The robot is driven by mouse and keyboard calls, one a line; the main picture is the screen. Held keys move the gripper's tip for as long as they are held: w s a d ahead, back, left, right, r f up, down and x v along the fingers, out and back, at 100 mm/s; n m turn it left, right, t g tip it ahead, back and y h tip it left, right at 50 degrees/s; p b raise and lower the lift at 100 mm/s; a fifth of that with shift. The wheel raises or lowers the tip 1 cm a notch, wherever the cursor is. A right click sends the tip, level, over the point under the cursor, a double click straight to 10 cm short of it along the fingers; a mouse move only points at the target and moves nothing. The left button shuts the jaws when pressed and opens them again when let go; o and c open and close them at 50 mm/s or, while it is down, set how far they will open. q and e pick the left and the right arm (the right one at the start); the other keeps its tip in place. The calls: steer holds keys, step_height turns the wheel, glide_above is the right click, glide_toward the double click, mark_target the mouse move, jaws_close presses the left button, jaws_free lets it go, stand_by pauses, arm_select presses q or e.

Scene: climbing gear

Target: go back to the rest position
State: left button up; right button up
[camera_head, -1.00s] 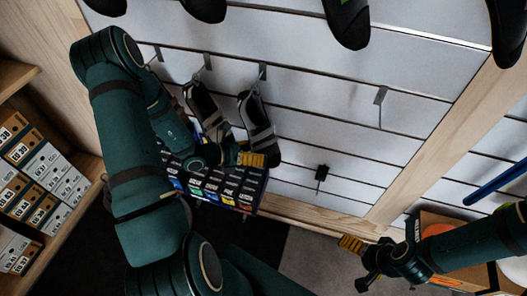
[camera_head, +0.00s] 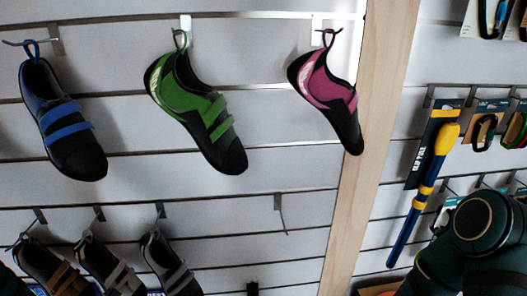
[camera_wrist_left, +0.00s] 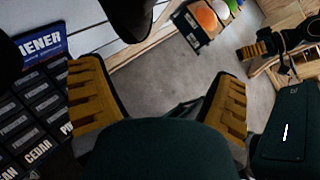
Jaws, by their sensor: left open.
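My left gripper (camera_wrist_left: 160,100) shows in the left wrist view with its two yellow ribbed fingers spread wide and nothing between them. It is outside the head view. My right gripper (camera_wrist_left: 266,47) shows small at the upper right of the left wrist view, with a yellow finger pad; its opening is unclear. In the head view only links of my right arm (camera_head: 475,235) show at the lower right.
A blue shoe (camera_head: 60,120), green shoe (camera_head: 198,110) and pink shoe (camera_head: 328,92) hang on the slatwall. Several shoes hang below, beside an empty hook (camera_head: 281,213). A blue-yellow pole (camera_head: 425,195) hangs right. A dark labelled display box (camera_wrist_left: 35,100) is close left of my left gripper.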

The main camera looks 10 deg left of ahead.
arm_select(q)
steer(key=s+d+f+m+g+y, duration=0.1)
steer(key=s+d+f+m+g, duration=0.4)
steer(key=m, duration=0.3)
steer(key=s+d+f+m+g+y, duration=0.25)
steer(key=d+m+g, duration=0.25)
steer(key=d+m, duration=0.25)
steer(key=w+d+f+m+t+y, duration=0.1)
steer(key=w+d+m+t+y, duration=0.1)
steer(key=d+m, duration=0.6)
steer(key=w+m+t, duration=0.1)
steer(key=w+m, duration=0.1)
steer(key=m, duration=0.4)
steer(key=shift+w+d+f, duration=0.15)
steer(key=shift+d, duration=0.25)
steer(key=shift+y, duration=0.25)
